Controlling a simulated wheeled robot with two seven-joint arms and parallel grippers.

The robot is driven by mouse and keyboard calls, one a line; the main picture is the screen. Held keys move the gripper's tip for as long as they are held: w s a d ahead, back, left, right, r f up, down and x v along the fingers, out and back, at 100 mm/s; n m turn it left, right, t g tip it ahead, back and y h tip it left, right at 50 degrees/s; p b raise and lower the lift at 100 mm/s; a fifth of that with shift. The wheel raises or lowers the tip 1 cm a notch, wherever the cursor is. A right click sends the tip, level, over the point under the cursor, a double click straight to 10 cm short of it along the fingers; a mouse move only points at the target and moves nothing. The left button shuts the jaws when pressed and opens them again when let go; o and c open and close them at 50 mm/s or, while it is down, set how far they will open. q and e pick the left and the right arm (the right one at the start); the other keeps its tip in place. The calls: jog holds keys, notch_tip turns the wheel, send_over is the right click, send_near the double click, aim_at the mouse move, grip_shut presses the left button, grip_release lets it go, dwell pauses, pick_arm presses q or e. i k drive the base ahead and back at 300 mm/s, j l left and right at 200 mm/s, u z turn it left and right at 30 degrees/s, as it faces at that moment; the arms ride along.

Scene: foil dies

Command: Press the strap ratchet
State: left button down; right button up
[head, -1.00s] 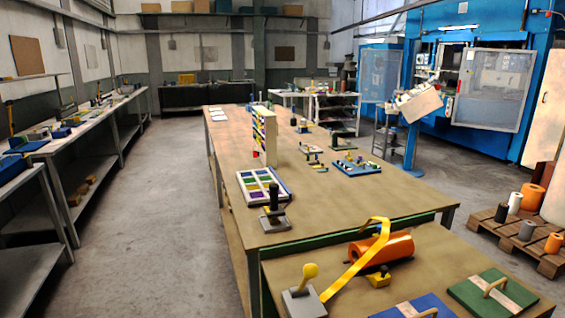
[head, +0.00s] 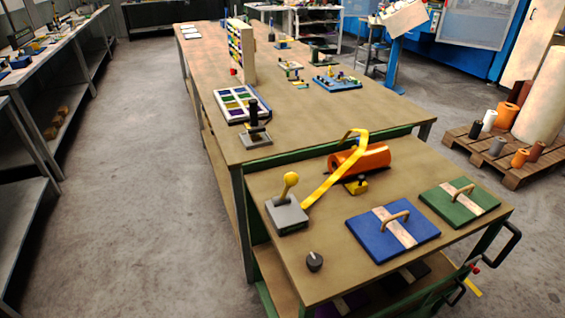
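The strap ratchet (head: 287,215) is a grey block at the left of the near table. Its short lever stands up and ends in a yellow ball knob (head: 291,179). A yellow strap (head: 330,186) runs from the ratchet up to the right and over an orange roll (head: 372,160). A small yellow block with a black knob (head: 356,187) sits in front of the roll. Neither of my grippers is in view.
A blue plate (head: 368,233) and a green plate (head: 444,209), both with handles, lie on the near table (head: 330,268). A black knob (head: 314,261) is near its front edge. A longer table (head: 340,113) stands behind. The floor at left (head: 140,220) is clear.

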aim_at(291, 179)
jog(key=i+l+u, duration=0.1)
jog(key=l+u, duration=0.4)
jog(key=l, duration=0.45)
jog(key=k+l+u, duration=0.1)
jog(key=l+u, duration=0.4)
jog(key=l, duration=0.45)
